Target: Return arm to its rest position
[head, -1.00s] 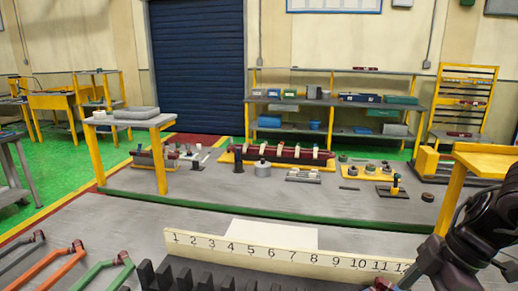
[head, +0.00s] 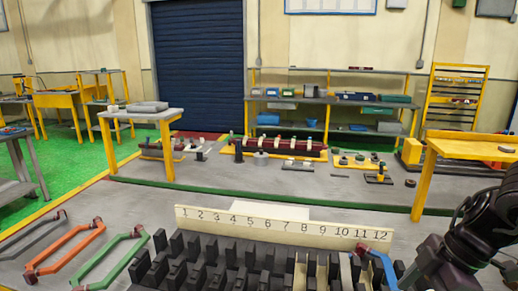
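My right arm (head: 468,243) comes in black from the right edge and slopes down to the lower left. Its lower end is close to the right end of the slotted block, and I cannot make out the fingers at the bottom edge. My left arm and gripper are not in view. The black slotted stator block (head: 205,268) fills the bottom centre. A board numbered 1 to 12 (head: 283,227) stands behind it. A blue coil (head: 382,263) with a dark red end sits at the block's right, near 11 and 12. Pale strips (head: 311,268) stand in slots left of it.
Grey (head: 30,235), orange (head: 62,252) and green (head: 105,260) coils lie at the left. A yellow-framed table (head: 470,150) stands at the right, beyond my arm. A grey platform with parts and a shelf (head: 335,102) are farther back.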

